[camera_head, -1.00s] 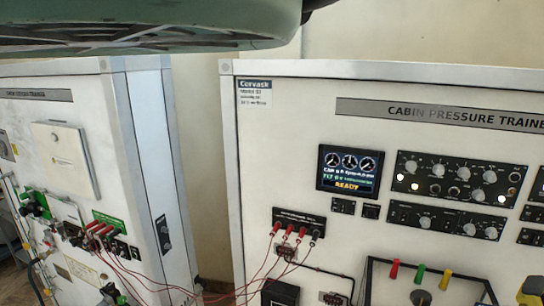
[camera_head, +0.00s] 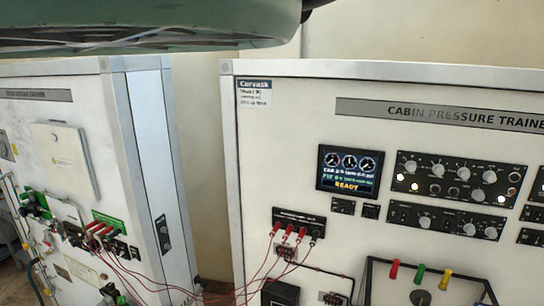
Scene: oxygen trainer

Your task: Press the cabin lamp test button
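The cabin pressure trainer (camera_head: 290,140) is an upright white panel on the right. It carries a small display (camera_head: 349,172) with round gauges and the word READY. Right of the display is a dark control panel (camera_head: 455,178) with several knobs and lit round buttons or lamps. A second knob strip (camera_head: 440,221) is below it, and small dark switches (camera_head: 343,206) sit under the display. I cannot read which one is the cabin lamp test button. My gripper is not in view.
A second white trainer cabinet (camera_head: 85,120) stands at left, with a pale gap between the two. Red wires hang from a dark socket strip (camera_head: 299,223) and cross toward the left cabinet. A green shape covers the top left. Red, green and yellow handles (camera_head: 420,270) stand at lower right.

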